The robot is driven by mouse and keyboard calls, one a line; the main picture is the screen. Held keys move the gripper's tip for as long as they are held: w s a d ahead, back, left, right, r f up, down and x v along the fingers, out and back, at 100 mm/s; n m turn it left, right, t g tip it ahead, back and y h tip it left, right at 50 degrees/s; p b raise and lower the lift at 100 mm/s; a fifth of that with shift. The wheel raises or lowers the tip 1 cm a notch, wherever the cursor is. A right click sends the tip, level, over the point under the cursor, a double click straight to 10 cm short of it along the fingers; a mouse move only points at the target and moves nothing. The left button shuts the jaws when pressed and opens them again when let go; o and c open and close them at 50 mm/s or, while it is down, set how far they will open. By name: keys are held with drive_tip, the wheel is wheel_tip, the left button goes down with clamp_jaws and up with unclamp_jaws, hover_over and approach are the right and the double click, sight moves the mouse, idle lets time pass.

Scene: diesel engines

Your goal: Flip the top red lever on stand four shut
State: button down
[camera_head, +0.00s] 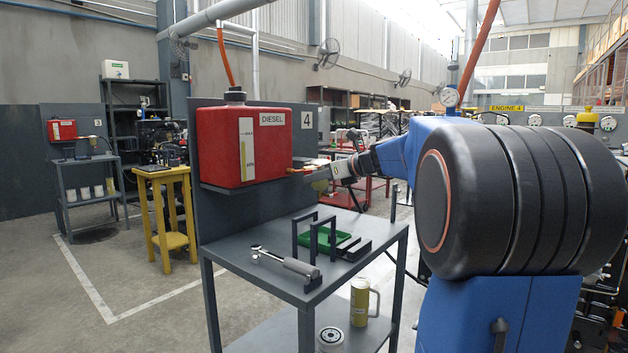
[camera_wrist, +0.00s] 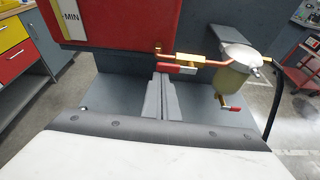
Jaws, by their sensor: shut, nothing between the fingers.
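The stand-four fuel tank (camera_head: 243,145) is red and marked DIESEL, with a "4" sign beside it; its lower part fills the top left of the wrist view (camera_wrist: 120,18). A copper pipe runs right from the tank through a brass valve (camera_wrist: 190,58) to a filter bowl (camera_wrist: 232,78). The top red lever (camera_wrist: 176,69) lies roughly along the pipe, just below the valve. A second red lever (camera_wrist: 231,109) sits under the bowl. My gripper (camera_wrist: 161,78) is shut and empty, its fingertips just below and left of the top lever in the picture. I cannot tell whether they touch.
Below the tank, the stand's grey tabletop (camera_head: 262,241) carries a wrench (camera_head: 285,262), a green tray (camera_head: 325,240) and dark upright frames. Open floor lies to the left.

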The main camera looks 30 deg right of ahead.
drive_tip(key=shift+r+m, duration=0.15)
drive_tip(key=shift+m, duration=0.15)
drive_tip(key=m+y, duration=0.1)
drive_tip(key=r+m+y, duration=0.1)
drive_tip(key=shift+r+m, duration=0.3)
drive_tip(key=shift+m, duration=0.1)
drive_tip(key=r+m, duration=0.1)
drive_tip(key=d+r+m+y, duration=0.1)
drive_tip(key=r+m, duration=0.1)
drive_tip(key=shift+w+d+r+y, duration=0.1)
drive_tip(key=shift+w+d+y, duration=0.2)
drive_tip(key=shift+d, duration=0.05)
idle(0.4)
